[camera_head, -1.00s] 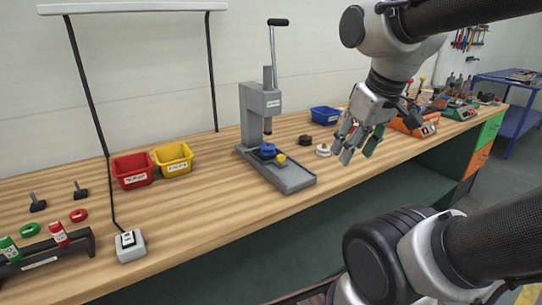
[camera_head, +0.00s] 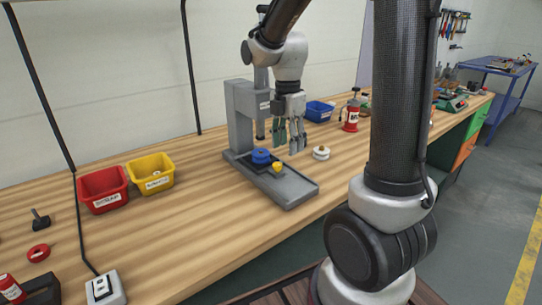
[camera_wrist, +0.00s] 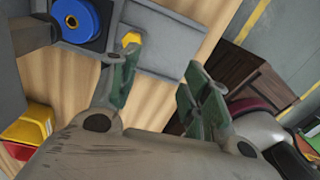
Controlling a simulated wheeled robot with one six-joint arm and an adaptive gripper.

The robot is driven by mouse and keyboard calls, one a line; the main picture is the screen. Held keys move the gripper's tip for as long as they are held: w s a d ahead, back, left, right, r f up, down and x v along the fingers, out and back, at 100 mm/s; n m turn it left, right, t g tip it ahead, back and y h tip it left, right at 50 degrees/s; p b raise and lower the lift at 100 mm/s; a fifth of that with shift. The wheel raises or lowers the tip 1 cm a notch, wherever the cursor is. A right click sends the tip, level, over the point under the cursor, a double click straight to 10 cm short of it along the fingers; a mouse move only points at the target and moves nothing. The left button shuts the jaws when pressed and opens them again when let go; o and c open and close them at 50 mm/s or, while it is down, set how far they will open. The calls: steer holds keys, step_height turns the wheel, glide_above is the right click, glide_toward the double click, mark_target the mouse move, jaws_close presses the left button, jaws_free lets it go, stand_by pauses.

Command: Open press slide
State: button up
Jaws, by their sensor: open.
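The grey press (camera_head: 240,118) stands on the wooden bench, with its base and slide rail (camera_head: 290,187) reaching toward the front edge. A blue round part (camera_head: 261,157) sits on the slide under the ram, with a small yellow knob (camera_head: 277,167) in front of it. The wrist view also shows the blue part (camera_wrist: 78,18) and the yellow knob (camera_wrist: 131,40) at upper left. My gripper (camera_head: 290,145) is open and empty, pointing down above and slightly right of the slide. In the wrist view, the yellow knob lies beyond the left finger, not between the fingers. My arm hides the press's upper lever.
Red (camera_head: 103,190) and yellow (camera_head: 151,174) bins stand left of the press. A switch box (camera_head: 105,289) lies at front left. Bench left of the slide is clear.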

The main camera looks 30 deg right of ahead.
mark_target(277, 164)
steer(key=w, duration=0.1)
steer(key=w+n, duration=0.1)
steer(key=w+f, duration=0.1)
steer(key=shift+w+a+f+n, duration=0.1)
steer(key=shift+a+n, duration=0.15)
steer(key=shift+n, duration=0.15)
steer(key=shift+w+a, duration=0.25)
steer(key=shift+a, duration=0.05)
steer(key=shift+w+t, duration=0.15)
steer(key=shift+t, duration=0.15)
step_height(277, 164, down, 8)
steer(key=shift+r, duration=0.25)
jaws_close()
